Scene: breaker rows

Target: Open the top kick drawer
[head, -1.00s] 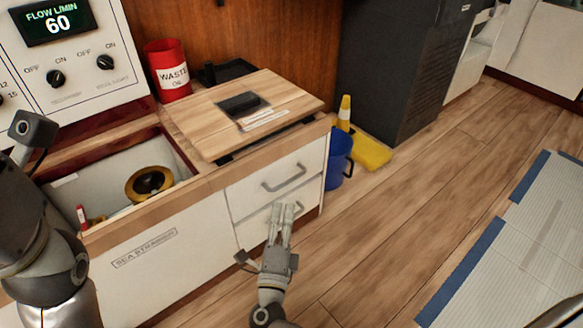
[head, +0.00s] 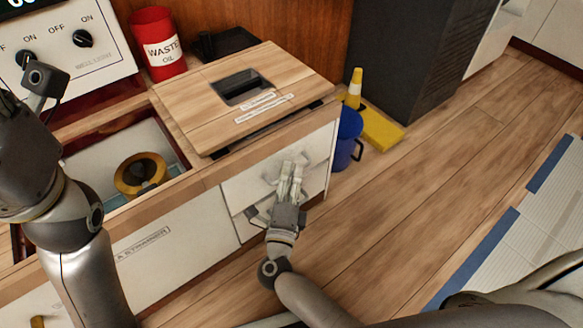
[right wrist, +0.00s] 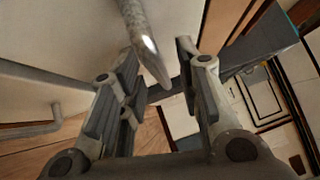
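The top kick drawer (head: 243,187) is a white front under the wooden counter, and it looks closed. Its grey bar handle is mostly hidden behind my right gripper (head: 291,166) in the head view. In the right wrist view a grey handle bar (right wrist: 143,40) reaches down between the spread fingers of my right gripper (right wrist: 158,85). The fingers are apart, and I cannot tell whether either touches the bar. A second handle (right wrist: 38,129), seemingly the lower drawer's, shows at the left there. My left arm is at the left of the head view, and its fingers do not show.
A wooden hatch board (head: 190,105) lies on the counter beside an open bin with a yellow ring (head: 140,174). A red waste oil can (head: 158,45) stands behind. A blue bucket (head: 346,140) and yellow wet-floor sign (head: 378,127) stand right of the cabinet.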

